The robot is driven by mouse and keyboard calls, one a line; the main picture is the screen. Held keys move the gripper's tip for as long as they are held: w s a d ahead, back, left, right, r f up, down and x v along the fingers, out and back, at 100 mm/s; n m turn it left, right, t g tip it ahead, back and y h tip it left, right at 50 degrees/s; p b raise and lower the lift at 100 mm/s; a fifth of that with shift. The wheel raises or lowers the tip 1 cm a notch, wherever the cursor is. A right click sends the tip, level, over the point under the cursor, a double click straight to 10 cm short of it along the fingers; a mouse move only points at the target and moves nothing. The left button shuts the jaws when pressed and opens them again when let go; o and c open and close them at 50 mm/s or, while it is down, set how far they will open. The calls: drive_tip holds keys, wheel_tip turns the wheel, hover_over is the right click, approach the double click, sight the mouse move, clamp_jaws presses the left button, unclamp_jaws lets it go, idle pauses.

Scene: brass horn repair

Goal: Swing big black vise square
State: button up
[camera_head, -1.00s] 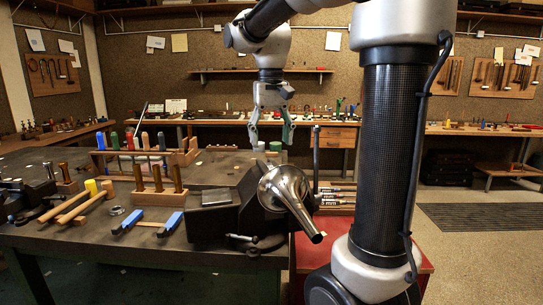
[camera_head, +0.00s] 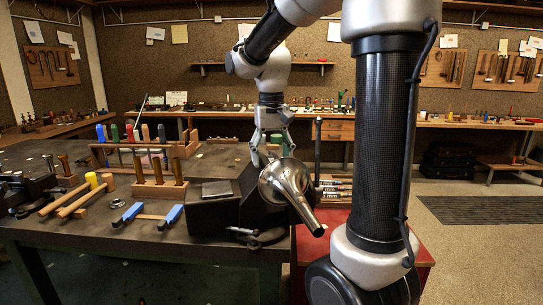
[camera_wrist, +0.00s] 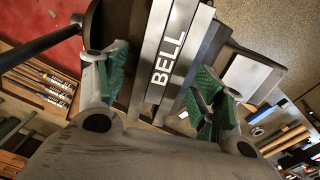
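The big black vise (camera_head: 212,216) sits at the right front corner of the workbench, with a shiny metal bell-shaped piece (camera_head: 286,184) at its right side. My gripper (camera_head: 268,158) points down just behind the vise; its fingertips are partly hidden by the bell piece. In the wrist view my gripper (camera_wrist: 160,88) has its two green-padded fingers wide apart. Between them lies the vise top with a strip marked "BELL" (camera_wrist: 168,62). Whether the fingers touch it I cannot tell. The vise's flat plate (camera_wrist: 246,76) shows to the right, and a dark bar (camera_wrist: 42,46) to the left.
On the bench (camera_head: 100,232) left of the vise lie blue-ended tools (camera_head: 172,216), wooden-handled mallets (camera_head: 82,196) and a rack of upright tools (camera_head: 160,190). A red cabinet (camera_head: 322,232) stands right of the bench. Open floor (camera_head: 470,250) lies farther right.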

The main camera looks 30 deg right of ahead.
drive_tip(key=c, duration=1.4)
drive_tip(key=shift+o, duration=0.2)
drive_tip(key=shift+s+a+m, duration=0.15)
drive_tip(key=shift+s+m, duration=0.15)
drive_tip(key=shift+m, duration=0.6)
drive_tip(key=shift+s+a+m, duration=0.15)
drive_tip(key=shift+s+m, duration=0.15)
drive_tip(key=shift+m, duration=0.6)
drive_tip(key=o, duration=1.5)
drive_tip(key=shift+c, duration=0.2)
wheel_tip(320, 180, up, 12)
